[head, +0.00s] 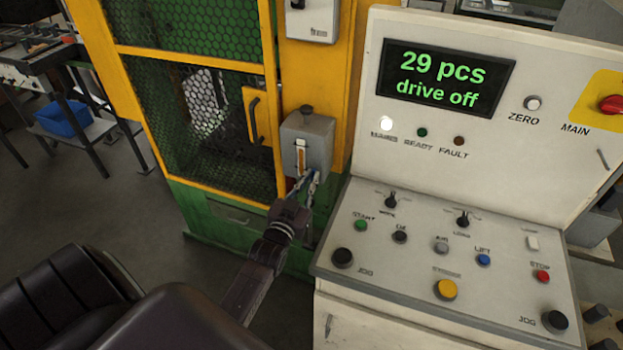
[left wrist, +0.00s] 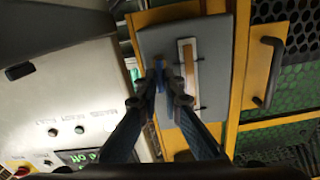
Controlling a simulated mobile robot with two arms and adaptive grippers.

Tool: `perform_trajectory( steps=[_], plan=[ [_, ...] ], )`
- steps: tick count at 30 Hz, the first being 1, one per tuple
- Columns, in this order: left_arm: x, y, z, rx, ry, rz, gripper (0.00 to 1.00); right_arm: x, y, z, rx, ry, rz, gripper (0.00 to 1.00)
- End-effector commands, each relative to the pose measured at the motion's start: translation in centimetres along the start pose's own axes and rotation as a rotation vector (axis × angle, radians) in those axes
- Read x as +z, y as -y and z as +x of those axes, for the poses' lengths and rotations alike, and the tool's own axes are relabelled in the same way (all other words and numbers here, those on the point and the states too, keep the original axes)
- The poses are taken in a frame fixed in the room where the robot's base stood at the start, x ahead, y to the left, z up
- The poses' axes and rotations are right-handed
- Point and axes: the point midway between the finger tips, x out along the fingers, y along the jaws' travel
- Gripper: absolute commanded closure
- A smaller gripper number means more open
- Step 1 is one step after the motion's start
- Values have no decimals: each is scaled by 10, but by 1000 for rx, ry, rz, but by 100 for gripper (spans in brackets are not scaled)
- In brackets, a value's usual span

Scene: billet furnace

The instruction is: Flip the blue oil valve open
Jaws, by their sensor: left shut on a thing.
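The grey oil box (head: 318,135) with an amber sight glass (head: 300,158) is mounted on the yellow machine frame. It also fills the middle of the left wrist view (left wrist: 218,60). The blue oil valve (left wrist: 161,80) shows as a small blue piece at the edge of the box, between my fingertips. The fingers hide most of it, so its angle cannot be told. My left gripper (head: 304,182) reaches the lower part of the box from below. It is shut on the blue valve in the left wrist view (left wrist: 161,89). My right gripper is not in view.
A control console (head: 450,190) with buttons, knobs and a display reading "29 pcs drive off" stands close to the right of the left gripper. A yellow-framed mesh guard door (head: 215,125) with a black handle (head: 254,120) is on the left. Open floor lies further left.

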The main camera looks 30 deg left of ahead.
Motion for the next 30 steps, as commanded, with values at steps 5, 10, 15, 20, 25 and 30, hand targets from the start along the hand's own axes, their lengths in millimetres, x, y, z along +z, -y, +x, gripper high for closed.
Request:
perform_trajectory(
  steps=[5,10,15,20,25,30],
  plan=[
    [1,1,0,1,3,-83,100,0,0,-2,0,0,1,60],
    [2,2,0,1,3,-130,100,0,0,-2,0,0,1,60],
    [2,2,-1,1,3,-150,100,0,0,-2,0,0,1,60],
    [2,2,-1,1,3,-153,100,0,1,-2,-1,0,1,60],
    [2,2,-1,0,4,-153,100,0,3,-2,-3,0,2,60],
    [2,2,0,0,3,-152,79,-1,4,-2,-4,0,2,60]
  ],
)
